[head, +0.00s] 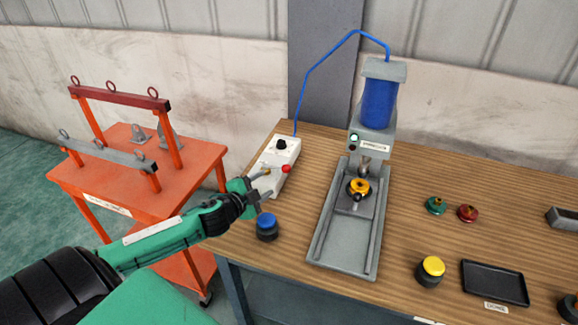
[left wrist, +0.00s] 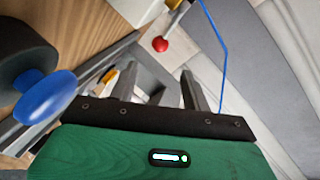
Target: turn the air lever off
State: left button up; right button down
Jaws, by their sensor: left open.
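The air lever's red ball knob (head: 286,169) sits at the near right part of a white valve box (head: 279,158) at the table's back left. The box also carries a black round knob (head: 281,144). My left gripper (head: 258,190) is open and empty, just left of and nearer than the red knob. In the left wrist view the red knob (left wrist: 159,44) shows beyond the open fingers (left wrist: 160,78), apart from them. The lever's shaft is hard to make out. My right gripper is not in view.
A blue-topped button (head: 266,224) stands close below my left gripper. A press (head: 345,225) with a blue cylinder stands right of the box, joined by a blue hose (head: 318,64). An orange cart (head: 135,185) is at left. A yellow-topped button (head: 432,267) is at right.

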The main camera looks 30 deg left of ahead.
aim_at(284, 170)
pick_arm(q)
jog(key=p+x, duration=0.1)
jog(key=x, duration=0.6)
jog(key=shift+w+r+p, duration=0.1)
jog(key=shift+w+p, duration=0.1)
jog(key=shift+p, duration=0.1)
jog(key=x, duration=0.3)
jog(key=shift+w+p, duration=0.15)
jog(key=shift+p, duration=0.15)
jog(key=shift+f+x, duration=0.25)
jog(key=shift+x, duration=0.85)
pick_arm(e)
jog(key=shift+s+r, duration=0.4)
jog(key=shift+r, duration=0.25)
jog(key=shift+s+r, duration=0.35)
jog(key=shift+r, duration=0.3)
pick_arm(q)
grip_shut()
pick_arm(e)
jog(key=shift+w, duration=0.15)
